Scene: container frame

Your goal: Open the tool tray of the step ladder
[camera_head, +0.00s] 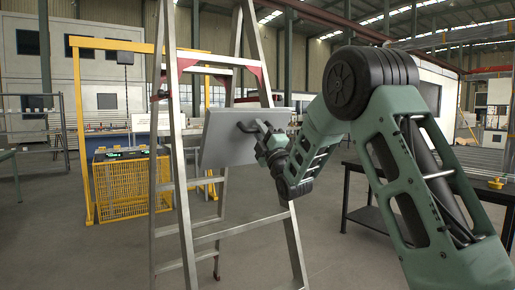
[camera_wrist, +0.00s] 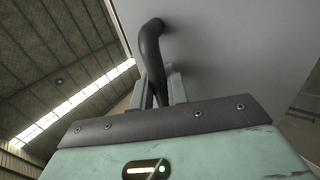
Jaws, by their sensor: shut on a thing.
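The step ladder (camera_head: 180,150) stands upright with its legs spread. Its grey tool tray (camera_head: 222,145) is a flat panel between the ladder's rails, tilted in the head view. A dark curved handle (camera_head: 247,127) sticks out from the tray's face. My gripper (camera_head: 265,134) is at this handle, in front of the tray's right part. In the wrist view the dark handle (camera_wrist: 152,50) rises from between my gripper's fingers (camera_wrist: 160,90), with the grey tray face (camera_wrist: 220,60) right behind it. The fingers are closed on the handle; their tips are partly hidden.
A black table (camera_head: 365,190) stands to the right, behind my arm. A yellow frame (camera_head: 85,130) and a yellow mesh crate (camera_head: 125,185) stand behind the ladder at left. A metal rack (camera_head: 62,125) is at far left. The grey floor in front of the ladder is clear.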

